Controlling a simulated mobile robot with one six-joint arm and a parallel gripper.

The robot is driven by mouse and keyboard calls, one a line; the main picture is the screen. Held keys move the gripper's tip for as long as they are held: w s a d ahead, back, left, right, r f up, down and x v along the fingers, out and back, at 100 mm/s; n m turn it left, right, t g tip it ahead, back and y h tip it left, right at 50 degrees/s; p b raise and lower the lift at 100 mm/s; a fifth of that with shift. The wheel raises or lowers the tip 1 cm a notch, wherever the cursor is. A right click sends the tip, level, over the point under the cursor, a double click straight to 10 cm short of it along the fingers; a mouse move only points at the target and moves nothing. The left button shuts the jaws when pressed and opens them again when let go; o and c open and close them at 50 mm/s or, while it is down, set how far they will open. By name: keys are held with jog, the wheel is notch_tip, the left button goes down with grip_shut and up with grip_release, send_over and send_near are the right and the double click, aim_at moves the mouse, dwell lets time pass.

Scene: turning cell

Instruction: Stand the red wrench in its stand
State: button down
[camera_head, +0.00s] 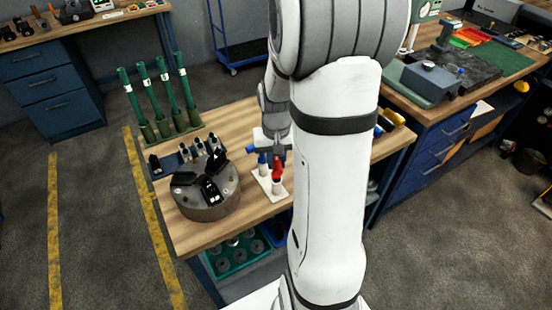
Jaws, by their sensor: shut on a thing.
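The red wrench (277,172) is at the front of the wooden bench, in line with the front white post of a small white stand (268,186). My gripper (277,160) is just above it, pointing down, and is shut on its upper part. The red wrench looks upright; whether its lower end is inside the post or just above it I cannot tell. A blue tool (262,159) stands at the stand's rear post, close to the left of my gripper. My arm hides the area to the right of the stand.
A grey three-jaw chuck (208,198) lies left of the stand. Behind it is a dark block (203,152) with several small tool holders. Several green upright tools (164,100) stand at the bench's back left. Bare wood (195,238) lies along the front edge.

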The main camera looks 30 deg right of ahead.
jog(key=c, duration=1.2)
grip_release()
jog(key=shift+r, duration=0.1)
notch_tip(320, 180, up, 8)
jog(key=shift+f+b, duration=0.2)
jog(key=shift+b, duration=0.2)
jog(key=s+a+r+n+t, duration=0.1)
jog(key=s+a+r+n, duration=0.1)
jog(key=s+a, duration=0.4)
jog(key=s+a+r+n+t, duration=0.2)
jog(key=s+a+r, duration=0.2)
jog(key=s+a, duration=0.2)
jog(key=shift+s, duration=0.3)
